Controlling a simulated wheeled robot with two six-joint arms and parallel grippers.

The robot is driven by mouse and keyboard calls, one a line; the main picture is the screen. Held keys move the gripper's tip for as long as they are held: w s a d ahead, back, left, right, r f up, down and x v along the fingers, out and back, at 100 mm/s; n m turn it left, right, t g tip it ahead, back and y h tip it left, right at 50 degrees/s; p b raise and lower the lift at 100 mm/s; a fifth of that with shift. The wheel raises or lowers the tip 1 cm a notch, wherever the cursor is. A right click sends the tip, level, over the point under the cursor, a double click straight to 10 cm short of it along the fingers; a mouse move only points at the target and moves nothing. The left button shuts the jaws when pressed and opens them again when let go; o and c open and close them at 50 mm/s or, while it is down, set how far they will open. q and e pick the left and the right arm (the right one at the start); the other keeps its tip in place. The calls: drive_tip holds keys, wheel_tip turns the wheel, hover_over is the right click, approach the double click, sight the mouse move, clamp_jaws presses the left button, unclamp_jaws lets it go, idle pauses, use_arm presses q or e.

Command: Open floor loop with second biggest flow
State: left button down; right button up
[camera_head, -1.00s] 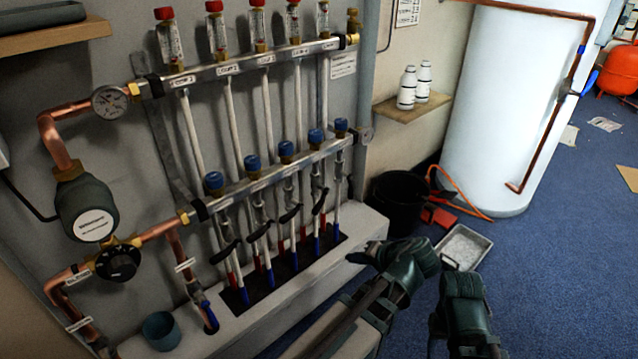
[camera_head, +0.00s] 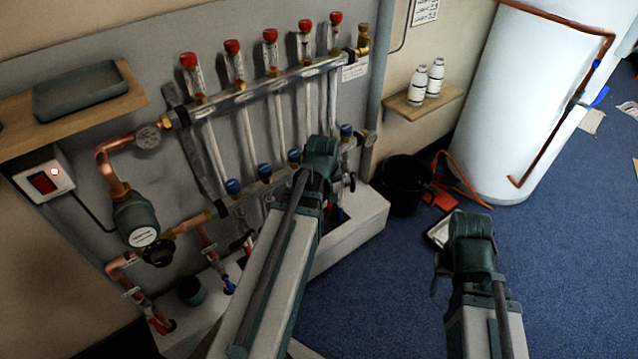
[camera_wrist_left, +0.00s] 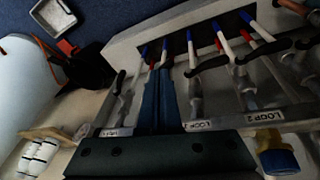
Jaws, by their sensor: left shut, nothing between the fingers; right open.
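Several flow meters with red caps (camera_head: 270,50) stand on the upper manifold bar (camera_head: 270,84). Their readings are too small to read. Blue-capped valves (camera_head: 233,187) line the lower bar. My left gripper (camera_head: 322,155) is in front of the right part of the lower bar and hides some loops. In the left wrist view its fingers (camera_wrist_left: 158,85) are shut and empty, between black lever handles (camera_wrist_left: 208,66) on the loop pipes. Another lever (camera_wrist_left: 118,85) is left of the fingers. Contact cannot be told. My right gripper (camera_head: 470,225) is open over the floor, away from the manifold.
A pump (camera_head: 136,215) and copper pipes are at the left. A switch box (camera_head: 43,180) hangs under a shelf (camera_head: 130,95). A black bucket (camera_head: 405,190) and white tank (camera_head: 515,100) stand right of the manifold. Blue floor at the right is mostly clear.

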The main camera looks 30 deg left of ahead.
use_arm(q)
drive_tip(key=a+r+n+p, duration=0.1)
drive_tip(key=a+r+n, duration=0.1)
drive_tip(key=a, duration=0.4)
drive_tip(key=shift+r+t, duration=0.3)
drive_tip(key=shift+t, duration=0.1)
use_arm(e)
wheel_tip(320, 180, up, 2)
drive_tip(key=shift+r, duration=0.1)
use_arm(q)
drive_tip(key=shift+w+f, duration=0.1)
drive_tip(key=b+x, duration=0.4)
drive_tip(key=d+b+x, duration=0.1)
drive_tip(key=b+x, duration=0.3)
drive_tip(key=x, duration=0.1)
drive_tip(key=b+x, duration=0.4)
drive_tip(key=shift+w+d+f+b, duration=0.2)
drive_tip(key=shift+w+b, duration=0.1)
drive_tip(key=shift+w, duration=0.1)
drive_tip(key=shift+r, duration=0.1)
use_arm(e)
wheel_tip(320, 180, down, 13)
drive_tip(key=shift+r, duration=0.2)
use_arm(q)
drive_tip(key=shift+s, duration=0.1)
use_arm(e)
drive_tip(key=shift+d+f, duration=0.1)
drive_tip(key=shift+f, duration=0.05)
